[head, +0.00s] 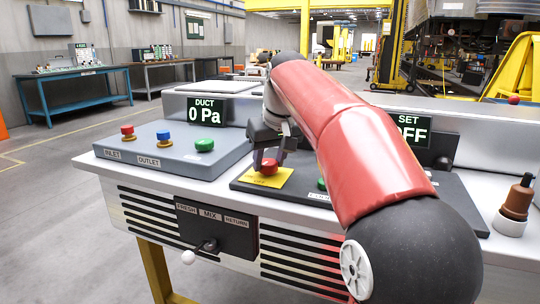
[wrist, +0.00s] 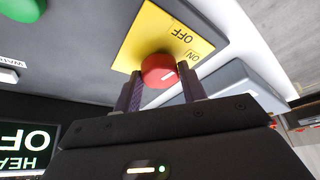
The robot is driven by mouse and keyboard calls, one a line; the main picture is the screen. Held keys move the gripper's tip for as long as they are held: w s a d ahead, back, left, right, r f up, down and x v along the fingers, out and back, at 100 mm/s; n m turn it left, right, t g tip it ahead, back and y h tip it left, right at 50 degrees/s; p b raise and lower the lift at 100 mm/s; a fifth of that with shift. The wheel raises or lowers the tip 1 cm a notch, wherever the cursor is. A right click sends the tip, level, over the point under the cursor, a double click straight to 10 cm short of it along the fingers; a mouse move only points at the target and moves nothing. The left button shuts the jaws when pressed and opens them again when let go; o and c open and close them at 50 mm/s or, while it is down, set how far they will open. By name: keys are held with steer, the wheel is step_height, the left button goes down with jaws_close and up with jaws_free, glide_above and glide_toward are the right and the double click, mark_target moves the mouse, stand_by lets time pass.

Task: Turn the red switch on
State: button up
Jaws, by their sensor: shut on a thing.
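The red switch (head: 269,167) is a round knob on a yellow plate (head: 258,179) on the dark right-hand panel. In the wrist view the red knob (wrist: 157,68) bears a short white mark, and the yellow plate (wrist: 150,30) reads OFF and ON. The white mark shows on the side of the knob nearer my gripper; I cannot tell for certain which word it points to. My gripper (head: 270,160) is at the knob, its two fingers (wrist: 161,84) on either side of it, shut on it. Part of the knob is hidden by the fingers in the head view.
A grey panel (head: 170,168) to the left carries red, blue and green knobs and stands below a DUCT display (head: 207,112) reading 0 Pa. A SET display (head: 412,130) appears to read OFF, partly behind my arm. A brown-topped handle (head: 517,200) stands at the right. A lever (head: 200,250) sticks out in front.

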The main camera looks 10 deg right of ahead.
steer(key=m+p, duration=0.1)
steer(key=m+h+p, duration=0.1)
steer(key=m, duration=0.1)
steer(key=m+h+p, duration=0.1)
steer(key=m, duration=0.1)
steer(key=shift+a+r, duration=0.15)
steer(key=shift+a, duration=0.15)
steer(key=shift+w+a+m+g+h+p, duration=0.1)
steer(key=shift+m+g+h+p, duration=0.3)
steer(key=shift+m, duration=0.85)
steer(key=shift+w+m+g+h+p, duration=0.1)
steer(key=shift+m+h+p, duration=0.45)
steer(key=shift+m, duration=0.7)
steer(key=o, duration=1)
steer(key=shift+s, duration=0.1)
steer(key=v, duration=0.7)
steer(key=shift+a+r, duration=0.1)
steer(key=shift+r, duration=0.15)
steer(key=shift+s, duration=0.15)
